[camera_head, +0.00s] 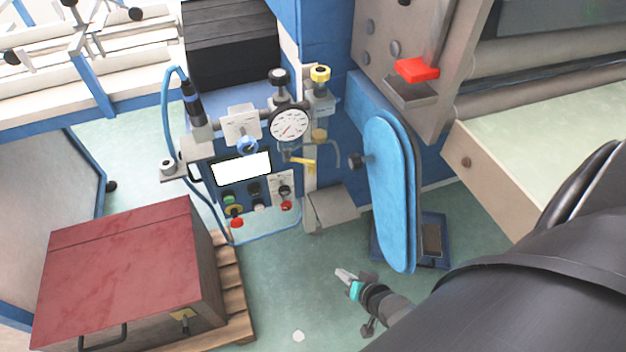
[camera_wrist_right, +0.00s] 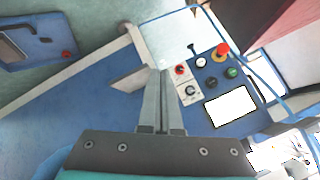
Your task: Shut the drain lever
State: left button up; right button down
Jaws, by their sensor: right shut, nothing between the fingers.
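A small yellow lever (camera_head: 301,161), which looks like the drain lever, sticks out to the left of the pipe column below the round pressure gauge (camera_head: 289,124). It lies roughly level, with a slight tilt. I cannot make it out in the right wrist view. My right gripper (camera_head: 342,274) is low over the green floor, below and to the right of the lever and well apart from it. Its fingers are together and empty; they also show in the right wrist view (camera_wrist_right: 162,75). My left gripper is not in view.
The control panel (camera_head: 242,167) with buttons and a white screen stands left of the lever. A blue padded board (camera_head: 391,195) stands right of it, above my right gripper. A red-topped box (camera_head: 120,265) sits on a pallet at left. Floor between is mostly clear.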

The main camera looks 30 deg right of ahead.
jog(key=w+d+r+m+t+h+b, duration=0.1)
jog(key=w+d+r+m+t+b, duration=0.25)
jog(key=w+r+m+b, duration=0.3)
jog(key=w+d+r+m+t+h+b, duration=0.1)
jog(key=w+d+r+m+t+b, duration=0.2)
jog(key=w+r+m+t+b, duration=0.3)
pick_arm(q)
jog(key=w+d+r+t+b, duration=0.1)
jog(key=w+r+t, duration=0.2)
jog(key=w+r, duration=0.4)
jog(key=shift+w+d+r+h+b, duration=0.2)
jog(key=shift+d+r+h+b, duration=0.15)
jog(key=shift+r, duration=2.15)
pick_arm(e)
jog(key=w+d+r+g, duration=0.1)
jog(key=w, duration=0.9)
jog(key=shift+w+d+n, duration=0.25)
jog(key=shift+d+n, duration=0.1)
jog(key=shift+d, duration=0.05)
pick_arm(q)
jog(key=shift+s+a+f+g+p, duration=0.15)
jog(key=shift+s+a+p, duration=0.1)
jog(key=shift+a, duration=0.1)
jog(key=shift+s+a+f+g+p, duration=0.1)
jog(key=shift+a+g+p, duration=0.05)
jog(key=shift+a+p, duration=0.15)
pick_arm(e)
jog(key=shift+s+a+h, duration=0.2)
jog(key=shift+h, duration=0.5)
